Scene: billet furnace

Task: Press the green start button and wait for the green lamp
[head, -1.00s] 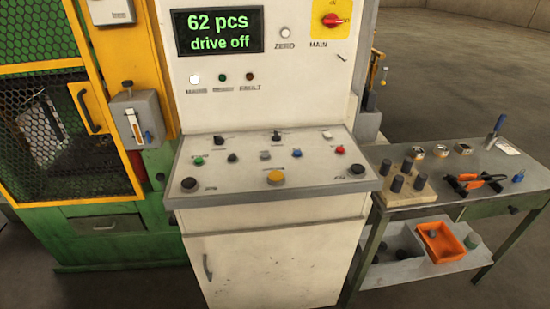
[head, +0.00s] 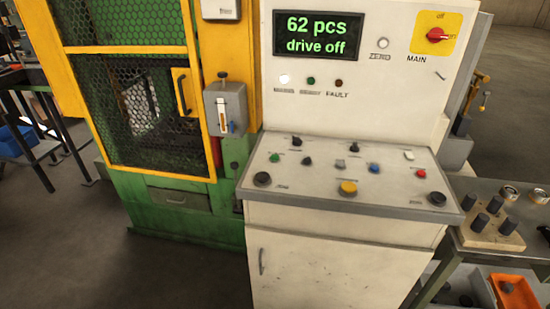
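The green start button (head: 276,158) is a small round button at the left of the sloped control panel (head: 320,188). The small green lamp (head: 311,81) sits on the upright panel, between a bright white lamp (head: 284,79) and a dark red fault lamp (head: 339,83). It looks dark green and unlit. The display (head: 318,35) reads "62 pcs, drive off". Neither of my grippers shows in the head view.
A yellow button (head: 348,188), a red button (head: 421,174) and black knobs share the panel. The red main switch (head: 437,35) is at upper right. A green-yellow machine cage (head: 150,175) stands left, a bench (head: 510,190) right. Floor is clear at lower left.

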